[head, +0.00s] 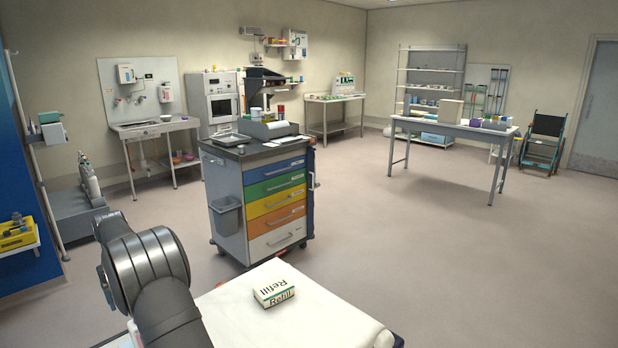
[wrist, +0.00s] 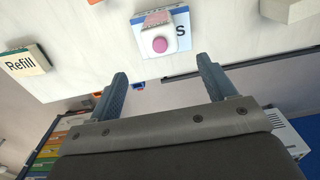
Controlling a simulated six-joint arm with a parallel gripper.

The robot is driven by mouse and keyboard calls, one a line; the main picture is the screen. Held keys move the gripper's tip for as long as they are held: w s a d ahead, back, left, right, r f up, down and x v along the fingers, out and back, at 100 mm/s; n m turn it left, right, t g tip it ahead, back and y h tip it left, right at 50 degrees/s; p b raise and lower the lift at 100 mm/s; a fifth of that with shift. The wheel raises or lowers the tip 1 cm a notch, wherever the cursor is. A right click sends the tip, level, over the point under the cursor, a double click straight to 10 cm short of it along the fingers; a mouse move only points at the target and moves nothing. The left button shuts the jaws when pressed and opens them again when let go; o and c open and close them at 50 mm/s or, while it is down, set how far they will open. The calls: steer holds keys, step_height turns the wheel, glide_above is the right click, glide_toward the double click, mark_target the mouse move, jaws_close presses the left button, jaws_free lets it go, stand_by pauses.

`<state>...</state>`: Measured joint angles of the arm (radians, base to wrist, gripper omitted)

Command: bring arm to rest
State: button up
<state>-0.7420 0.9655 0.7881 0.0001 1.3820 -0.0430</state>
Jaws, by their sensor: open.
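My arm shows at the lower left of the head view, but its gripper is out of that frame. In the wrist view my gripper (wrist: 163,85) is open, its two dark blue-grey fingers apart with nothing between them. Beyond the fingertips, a white bottle with a pink cap (wrist: 160,42) is on the white stretcher surface (wrist: 80,75), apart from the fingers. A blue and white box or card with a letter S (wrist: 180,28) is at the bottle. A Refill box (head: 274,291) lies on the stretcher in the head view; it also shows at left in the wrist view (wrist: 25,62).
A drawer cart (head: 270,205) with coloured fronts stands just behind the stretcher. A pale block (wrist: 287,8) is at the wrist view's upper right. A table (head: 455,130) with boxes and a wheelchair (head: 543,138) stand far right. The floor at right is clear.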

step_height(320, 180, down, 13)
steer(key=shift+s, duration=0.1)
steer(key=r, duration=0.3)
steer(key=d+r, duration=0.1)
steer(key=r, duration=0.1)
steer(key=shift+w+r, duration=0.15)
steer(key=shift+w, duration=0.05)
steer(key=w+d+r, duration=0.1)
steer(key=d+r, duration=0.5)
steer(key=d, duration=0.5)
steer(key=s+d+f+m, duration=0.1)
steer(key=s+d+f, duration=0.1)
steer(key=s, duration=0.6)
steer(key=s+d+f, duration=0.2)
steer(key=s, duration=0.5)
steer(key=s+d+f+m, duration=0.1)
steer(key=s+d+f, duration=0.15)
steer(key=s, duration=0.55)
steer(key=s+a+f, duration=0.3)
steer(key=a, duration=0.1)
steer(key=shift+a+f, duration=0.25)
steer(key=shift+a, duration=0.15)
steer(key=shift+o, duration=0.2)
